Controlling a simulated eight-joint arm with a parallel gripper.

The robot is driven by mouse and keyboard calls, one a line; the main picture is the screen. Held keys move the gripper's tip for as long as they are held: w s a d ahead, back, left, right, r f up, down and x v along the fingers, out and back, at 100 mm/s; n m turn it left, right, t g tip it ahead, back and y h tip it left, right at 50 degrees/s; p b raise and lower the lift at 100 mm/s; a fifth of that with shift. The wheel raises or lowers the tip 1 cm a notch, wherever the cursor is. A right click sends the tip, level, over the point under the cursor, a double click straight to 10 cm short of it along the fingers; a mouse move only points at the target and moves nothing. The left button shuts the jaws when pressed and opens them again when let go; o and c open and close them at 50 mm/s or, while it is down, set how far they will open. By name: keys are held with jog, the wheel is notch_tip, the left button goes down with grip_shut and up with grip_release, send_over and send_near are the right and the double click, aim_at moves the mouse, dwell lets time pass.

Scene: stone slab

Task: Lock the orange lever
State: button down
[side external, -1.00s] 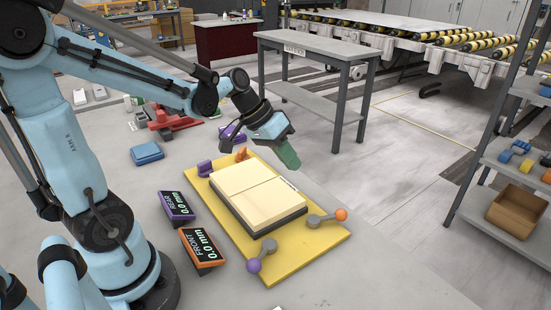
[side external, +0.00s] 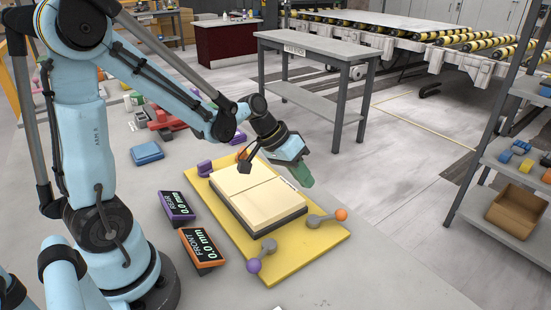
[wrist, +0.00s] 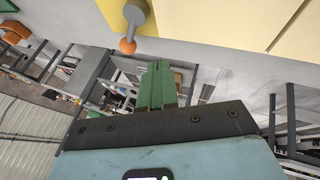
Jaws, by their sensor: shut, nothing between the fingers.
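An orange-tipped lever with a grey arm (side external: 323,219) sits at the right edge of a yellow plate (side external: 292,264), its orange knob (side external: 341,214) pointing outward. The wrist view shows an orange knob (wrist: 127,46) on a grey arm (wrist: 137,16) beside the yellow surface. A second orange part (side external: 241,154) shows at the plate's far end, partly hidden. My gripper (side external: 305,178) has green fingers, shut and empty, above the far right side of the plate and apart from the front orange knob. In the wrist view the shut fingers (wrist: 157,72) appear just right of the knob.
Pale blocks in a dark frame (side external: 258,196) fill the plate's middle. A purple-tipped lever (side external: 261,255) stands at the near corner, a purple part (side external: 205,168) at the far left. The rear display (side external: 177,206) and front display (side external: 202,247) both read 0.0 mm. Slab right of the plate is clear.

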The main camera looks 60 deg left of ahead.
aim_at(336, 212)
jog(key=x, duration=0.4)
jog(key=shift+w+d+f, duration=0.1)
jog(key=shift+w+f, duration=0.05)
jog(key=shift+f, duration=0.1)
jog(key=shift+w+d+f, duration=0.15)
jog(key=shift+d, duration=1.1)
jog(key=shift+w+d+f, duration=0.1)
jog(key=shift+w+d, duration=0.05)
jog(key=shift+d, duration=0.5)
jog(key=shift+d+m+g+h, duration=0.3)
jog(key=shift+m+g+h, duration=0.1)
jog(key=shift+m, duration=0.6)
jog(key=shift+d+m+g+h, duration=0.2)
jog(key=shift+m+g, duration=0.1)
jog(key=shift+m, duration=0.3)
jog(key=shift+d+m+g+h, duration=0.2)
jog(key=shift+m+g, duration=0.1)
jog(key=shift+m, duration=0.3)
jog(key=m+g, duration=0.1)
jog(key=d+m, duration=0.1)
jog(key=m, duration=0.1)
jog(key=m+g, duration=0.1)
jog(key=shift+s+d+m+g+h, duration=0.25)
jog(key=shift+s+m+g+h, duration=0.05)
jog(key=shift+h, duration=0.1)
jog(key=shift+s+d+m, duration=0.1)
jog(key=shift+m, duration=0.2)
jog(key=shift+s+d, duration=0.35)
jog(key=shift+d, duration=0.1)
